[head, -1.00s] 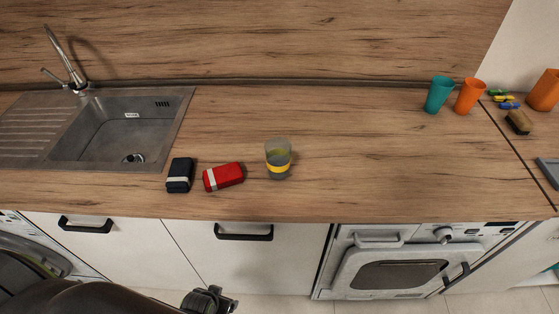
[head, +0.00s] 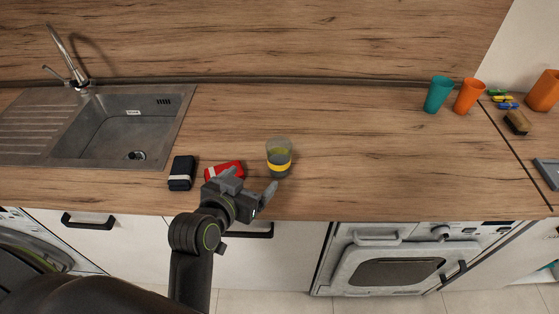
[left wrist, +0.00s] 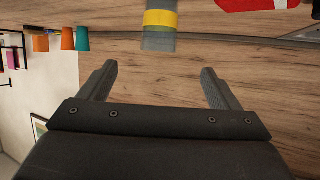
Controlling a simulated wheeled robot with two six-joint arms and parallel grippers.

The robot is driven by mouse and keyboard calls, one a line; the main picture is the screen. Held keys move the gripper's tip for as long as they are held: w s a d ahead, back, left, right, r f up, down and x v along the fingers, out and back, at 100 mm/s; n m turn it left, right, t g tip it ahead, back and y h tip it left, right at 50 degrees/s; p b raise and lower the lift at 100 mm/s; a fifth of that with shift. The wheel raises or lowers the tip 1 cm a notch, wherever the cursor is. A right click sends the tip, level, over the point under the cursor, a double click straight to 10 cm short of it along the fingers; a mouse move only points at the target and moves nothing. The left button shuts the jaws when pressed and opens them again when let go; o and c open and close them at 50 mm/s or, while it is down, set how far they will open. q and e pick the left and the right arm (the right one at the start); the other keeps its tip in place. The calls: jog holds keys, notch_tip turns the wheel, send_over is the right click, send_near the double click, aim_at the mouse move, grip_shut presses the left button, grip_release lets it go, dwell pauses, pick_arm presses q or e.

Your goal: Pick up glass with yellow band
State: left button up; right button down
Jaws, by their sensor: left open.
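The glass with the yellow band (head: 279,156) stands upright on the wooden counter, right of the red item. It is greyish and see-through, with the band around its lower part. In the left wrist view the glass (left wrist: 160,22) shows at the top, beyond and between the fingers. My left gripper (head: 256,187) is at the counter's front edge, just in front of the glass and apart from it. In the left wrist view the left gripper (left wrist: 158,85) is open with nothing between its fingers. My right gripper is not in view.
A red item (head: 222,170) lies left of the glass, partly hidden by my left gripper. A black item (head: 181,172) lies further left, before the sink (head: 115,125). Teal (head: 438,94) and orange (head: 468,96) cups stand at the back right. The counter right of the glass is clear.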

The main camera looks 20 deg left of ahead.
aim_at(274, 157)
pick_arm(q)
jog(key=p+x, duration=0.2)
jog(key=x, duration=0.9)
jog(key=shift+w+f, duration=0.1)
jog(key=shift+w, duration=0.25)
jog(key=shift+w+d+f+p, duration=0.1)
jog(key=shift+w+d+p, duration=0.05)
jog(key=shift+w+p, duration=0.55)
jog(key=shift+p+x, duration=0.45)
jog(key=shift+x, duration=1.5)
jog(key=shift+s, duration=0.1)
jog(key=c, duration=1.2)
